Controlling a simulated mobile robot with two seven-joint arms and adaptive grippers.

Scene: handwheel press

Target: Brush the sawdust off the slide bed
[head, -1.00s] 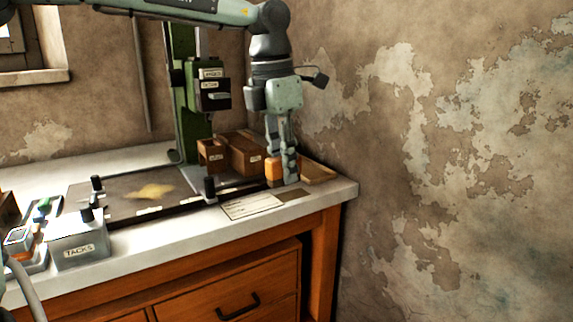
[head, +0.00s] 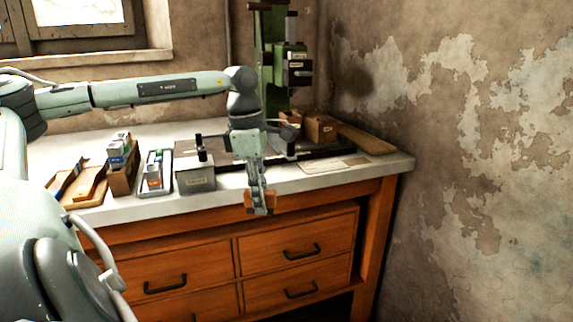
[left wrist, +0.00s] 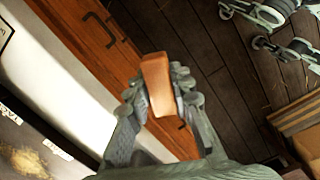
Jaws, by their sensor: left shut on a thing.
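My left gripper (head: 261,204) is shut on a small brown wooden block, seemingly the brush (head: 247,200), in front of the bench's front edge. In the left wrist view, the brush (left wrist: 157,85) sits between both fingers of the gripper (left wrist: 160,100); its bristles cannot be made out. The dark slide bed (head: 328,150) lies on the bench behind the gripper, partly hidden by my arm. The pale yellow sawdust (left wrist: 28,160) shows on the bed at the lower left of the left wrist view; my arm hides it in the head view. My right gripper is not in view.
The grey tacks box (head: 195,180) stands just left of my gripper, with trays and small boxes further left. The green press (head: 270,60) and wooden boxes (head: 320,128) stand behind. A paper card (head: 335,165) lies near the front edge. Drawers with handles (head: 165,284) are below.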

